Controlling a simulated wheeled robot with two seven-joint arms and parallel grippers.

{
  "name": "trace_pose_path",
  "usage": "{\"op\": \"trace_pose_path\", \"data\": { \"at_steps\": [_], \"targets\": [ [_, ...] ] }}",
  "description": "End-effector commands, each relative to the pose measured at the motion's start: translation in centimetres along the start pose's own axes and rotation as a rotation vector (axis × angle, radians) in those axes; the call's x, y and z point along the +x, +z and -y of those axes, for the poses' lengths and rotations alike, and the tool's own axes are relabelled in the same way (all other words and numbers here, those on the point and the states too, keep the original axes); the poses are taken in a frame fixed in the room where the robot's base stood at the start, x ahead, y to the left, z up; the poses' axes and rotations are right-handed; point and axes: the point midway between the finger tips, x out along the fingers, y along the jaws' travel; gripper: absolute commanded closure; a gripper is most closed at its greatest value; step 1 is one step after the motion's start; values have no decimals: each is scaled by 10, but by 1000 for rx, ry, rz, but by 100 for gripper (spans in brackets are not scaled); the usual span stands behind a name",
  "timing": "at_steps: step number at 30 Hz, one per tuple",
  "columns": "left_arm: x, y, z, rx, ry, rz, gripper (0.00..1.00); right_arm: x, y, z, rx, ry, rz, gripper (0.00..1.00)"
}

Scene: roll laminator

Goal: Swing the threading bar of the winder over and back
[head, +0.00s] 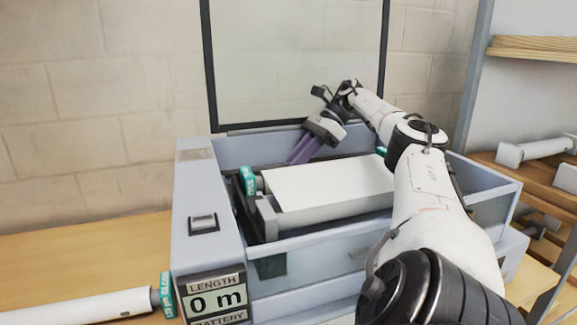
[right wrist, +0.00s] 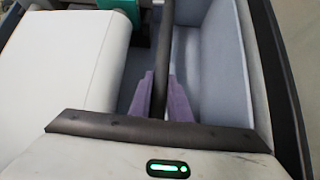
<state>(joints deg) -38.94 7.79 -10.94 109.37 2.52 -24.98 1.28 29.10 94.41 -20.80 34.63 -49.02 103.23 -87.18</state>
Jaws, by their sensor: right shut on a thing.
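The winder (head: 335,250) is a pale grey open-topped machine on the wooden table, with white rolls inside. The threading bar (right wrist: 165,45) shows in the right wrist view as a dark rod running up the picture between the white roll and the grey inner wall. My right gripper (head: 300,152) reaches over the machine to the rear of its well, purple fingers pointing down. In the right wrist view its fingers (right wrist: 162,97) sit on either side of the dark bar, shut on it. In the head view the bar cannot be made out clearly. My left gripper is out of view.
A transparent lid (head: 295,60) with a black frame stands raised behind the machine. A display (head: 217,303) reads 0 m at its front left. A loose white roll (head: 75,308) with a teal end lies on the table at left. Wooden shelves (head: 540,48) with rolls stand at right.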

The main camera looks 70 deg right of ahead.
Motion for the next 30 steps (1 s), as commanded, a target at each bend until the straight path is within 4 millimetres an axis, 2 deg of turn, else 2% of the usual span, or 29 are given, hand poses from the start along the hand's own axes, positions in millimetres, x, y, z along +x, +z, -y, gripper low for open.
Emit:
{"op": "trace_pose_path", "data": {
  "at_steps": [2,3,6,17,26,30],
  "targets": [
    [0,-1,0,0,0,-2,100,0,-1,0,4,-1,-2,100],
    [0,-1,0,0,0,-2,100,0,-1,0,4,-1,-3,80],
    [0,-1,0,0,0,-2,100,0,0,0,4,-1,-2,64],
    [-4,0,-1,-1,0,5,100,-3,4,0,2,0,-1,64],
    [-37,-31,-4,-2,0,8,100,-40,40,-3,3,0,-2,64],
    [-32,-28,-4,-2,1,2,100,-40,36,-4,11,-1,-7,64]
  ]
}}
